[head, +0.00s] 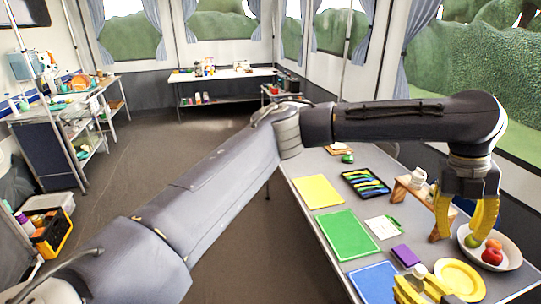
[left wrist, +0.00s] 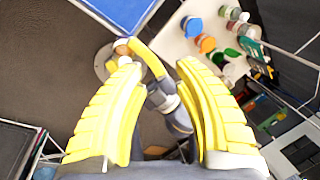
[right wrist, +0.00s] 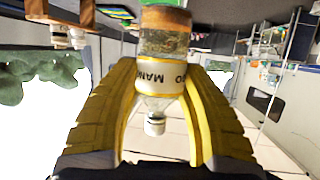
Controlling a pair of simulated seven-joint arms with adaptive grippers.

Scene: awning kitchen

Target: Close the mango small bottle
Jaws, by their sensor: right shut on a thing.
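The mango small bottle (right wrist: 160,75) is clear glass with a white band reading "MANGO" and an orange-brown end. A white cap-like piece (right wrist: 155,125) is at its narrow neck; I cannot tell how tightly it sits. My right gripper (right wrist: 158,105) is shut on the bottle, a finger on each side. In the head view that gripper (head: 425,288) is low at the bottom edge, over the table's near part. My left gripper (head: 464,222) is open and empty, above and to the right of it, near the fruit bowl. Its spread fingers also fill the left wrist view (left wrist: 160,85).
The bowl (head: 512,254) with fruit and a yellow plate (head: 475,278) are close to both grippers. A wooden stand (head: 413,195) with white items stands behind. Green (head: 345,235), yellow (head: 318,192) and blue (head: 375,284) mats and a purple block (head: 403,257) lie on the table.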

